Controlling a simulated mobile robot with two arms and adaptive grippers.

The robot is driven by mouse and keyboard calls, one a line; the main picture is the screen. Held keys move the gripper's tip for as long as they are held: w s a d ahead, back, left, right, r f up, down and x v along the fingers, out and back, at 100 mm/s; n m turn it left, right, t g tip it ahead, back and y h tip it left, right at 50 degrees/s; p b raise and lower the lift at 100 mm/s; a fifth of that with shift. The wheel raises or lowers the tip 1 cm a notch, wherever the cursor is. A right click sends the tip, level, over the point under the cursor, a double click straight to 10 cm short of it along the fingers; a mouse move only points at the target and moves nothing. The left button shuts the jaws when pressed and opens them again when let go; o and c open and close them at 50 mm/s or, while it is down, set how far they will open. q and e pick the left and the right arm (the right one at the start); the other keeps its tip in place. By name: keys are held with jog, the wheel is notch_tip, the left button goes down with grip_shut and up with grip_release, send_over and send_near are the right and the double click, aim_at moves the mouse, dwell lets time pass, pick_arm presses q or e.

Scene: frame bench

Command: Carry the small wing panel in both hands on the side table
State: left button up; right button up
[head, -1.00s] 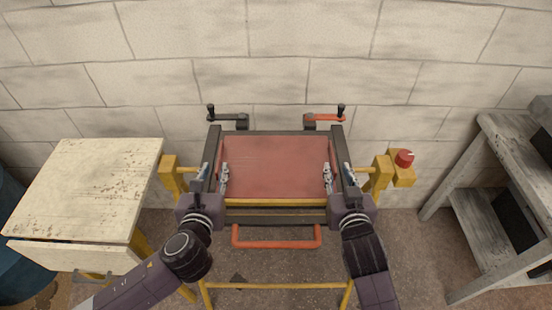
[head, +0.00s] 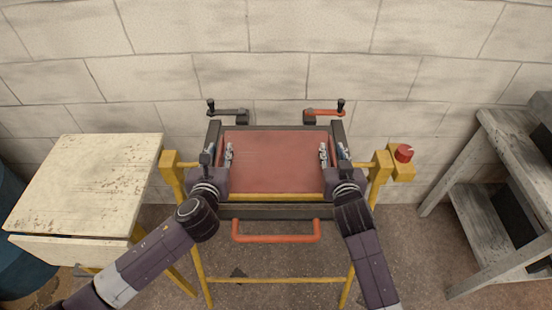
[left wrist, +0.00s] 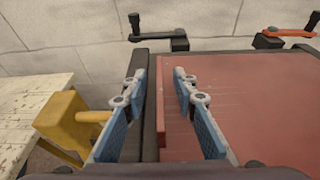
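The wing panel, a flat red plate (head: 275,160), lies in a dark frame (head: 275,211) on a yellow stand. It also shows at the right of the left wrist view (left wrist: 255,105). My left gripper (head: 219,155) is open at the panel's left edge. In the left wrist view its two blue fingers (left wrist: 160,85) stand apart, one over the dark side rail, one over the panel. My right gripper (head: 333,154) is at the panel's right edge, its fingers apart. A worn cream table (head: 85,185) stands at the left, with bare top.
A black crank (head: 230,112) and a red crank (head: 323,112) stand behind the frame. A red handle (head: 276,238) is at its front. A red button (head: 404,153) sits on a yellow post at the right. A grey shelf (head: 485,215) stands far right; a wall is behind.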

pick_arm(q)
grip_shut()
pick_arm(e)
grip_shut()
pick_arm(q)
jog(key=shift+r, duration=0.25)
pick_arm(e)
jog(key=shift+w+r, duration=0.1)
jog(key=shift+r, duration=0.2)
